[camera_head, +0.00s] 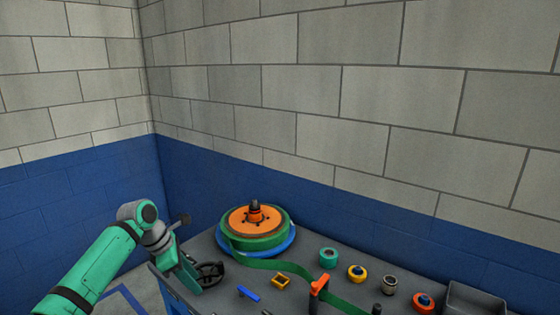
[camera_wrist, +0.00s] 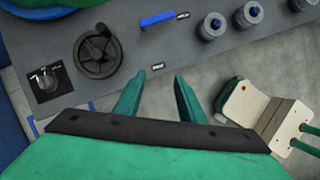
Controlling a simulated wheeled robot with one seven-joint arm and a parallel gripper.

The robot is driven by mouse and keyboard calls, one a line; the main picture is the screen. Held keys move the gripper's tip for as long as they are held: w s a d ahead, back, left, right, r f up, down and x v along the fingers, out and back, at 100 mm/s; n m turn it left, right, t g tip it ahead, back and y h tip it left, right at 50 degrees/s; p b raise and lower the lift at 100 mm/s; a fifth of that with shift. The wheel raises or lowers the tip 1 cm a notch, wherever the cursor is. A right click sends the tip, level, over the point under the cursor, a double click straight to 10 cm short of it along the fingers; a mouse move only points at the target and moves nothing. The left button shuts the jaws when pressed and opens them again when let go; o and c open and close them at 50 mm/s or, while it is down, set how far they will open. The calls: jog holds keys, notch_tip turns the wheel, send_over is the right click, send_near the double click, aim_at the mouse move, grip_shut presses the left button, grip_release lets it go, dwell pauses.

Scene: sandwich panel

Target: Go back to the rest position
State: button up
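My gripper is in the wrist view (camera_wrist: 157,84) with its two green fingers apart and nothing between them. The fingertips point toward the front edge of the grey panel table (camera_wrist: 115,20). They appear clear of its parts. In the head view my green arm reaches in from the lower left, and its end is beside the left corner of the table (camera_head: 207,245). A black handwheel (camera_wrist: 97,52) lies on the table ahead of the fingers and to the left. It also shows in the head view (camera_head: 210,272), partly hidden by the arm's end.
A large orange and green reel (camera_head: 255,222) stands at the back left of the table. A green strap runs from it past an orange clip (camera_head: 319,286). Several knobs, a blue handle (camera_head: 248,293) and a grey bin (camera_head: 474,298) are also there. Walls stand behind and left.

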jog(key=d+f+h, duration=0.2)
jog(key=d+h, duration=0.2)
jog(key=d, duration=1)
jog(key=d+f+h, duration=0.2)
jog(key=d+h, duration=0.2)
jog(key=d, duration=0.9)
jog(key=s+d+r+n+t+h, duration=0.1)
jog(key=s+d+r+n+h, duration=0.25)
jog(key=s+d+h, duration=0.45)
jog(key=s+d+r+n+t+h, duration=0.25)
jog(key=s+d+r+h, duration=0.2)
jog(key=d, duration=0.75)
jog(key=s+a+f+m+t+y, duration=0.3)
jog(key=s+a+f+m+y, duration=0.3)
jog(key=s, duration=0.7)
jog(key=s+a+f+m+t+y, duration=0.3)
jog(key=s+a+f+m+y, duration=0.4)
jog(key=s+m+y, duration=0.3)
jog(key=s+a+f+m+t+y, duration=0.4)
jog(key=s+a+f+m+y, duration=0.3)
jog(key=s+m, duration=0.5)
jog(key=s+a+y, duration=0.1)
jog(key=s+a, duration=0.1)
jog(key=s, duration=0.1)
jog(key=shift+s+f+m, duration=0.15)
jog(key=shift+s+m, duration=0.15)
jog(key=shift+m, duration=0.1)
